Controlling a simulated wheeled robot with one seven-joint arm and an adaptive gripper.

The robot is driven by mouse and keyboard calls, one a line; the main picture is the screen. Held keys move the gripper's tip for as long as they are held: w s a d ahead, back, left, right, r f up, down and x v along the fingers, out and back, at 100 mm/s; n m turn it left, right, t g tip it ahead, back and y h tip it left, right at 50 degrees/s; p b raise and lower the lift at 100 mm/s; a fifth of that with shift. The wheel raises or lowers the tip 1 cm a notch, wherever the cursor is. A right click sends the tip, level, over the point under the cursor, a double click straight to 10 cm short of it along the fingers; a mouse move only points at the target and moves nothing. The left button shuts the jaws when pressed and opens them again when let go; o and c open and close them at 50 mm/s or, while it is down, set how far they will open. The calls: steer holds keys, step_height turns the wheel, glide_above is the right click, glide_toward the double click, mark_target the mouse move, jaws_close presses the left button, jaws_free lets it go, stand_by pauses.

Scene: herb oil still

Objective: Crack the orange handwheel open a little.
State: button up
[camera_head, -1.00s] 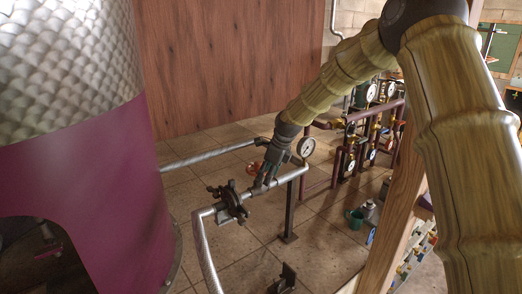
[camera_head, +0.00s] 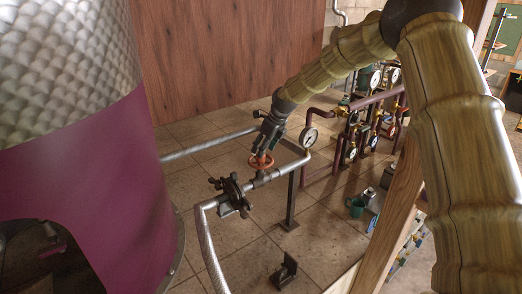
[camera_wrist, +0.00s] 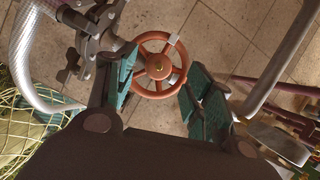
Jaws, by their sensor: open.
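The orange handwheel (camera_head: 261,162) sits on the silvery pipe beside a dark clamp fitting (camera_head: 232,196). In the wrist view the handwheel (camera_wrist: 159,65) shows nearly whole, with spokes, a brass-coloured hub and a pale tab on its rim. My gripper (camera_head: 264,150) reaches down at the handwheel from above. In the wrist view my gripper (camera_wrist: 160,88) is open, with one teal-padded finger on each side of the wheel's near part. The left finger is close to the rim; I cannot tell whether it touches. The right finger stands apart from it.
A round gauge (camera_head: 308,138) stands on the pipe just right of my gripper. A large purple and silver vessel (camera_head: 95,190) fills the left. Purple pipes with several gauges (camera_head: 375,110) stand behind on the right. A wooden post (camera_head: 392,220) is at the right.

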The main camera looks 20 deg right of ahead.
steer(key=shift+p+x, duration=0.45)
steer(key=shift+x, duration=1.2)
steer(key=c, duration=1)
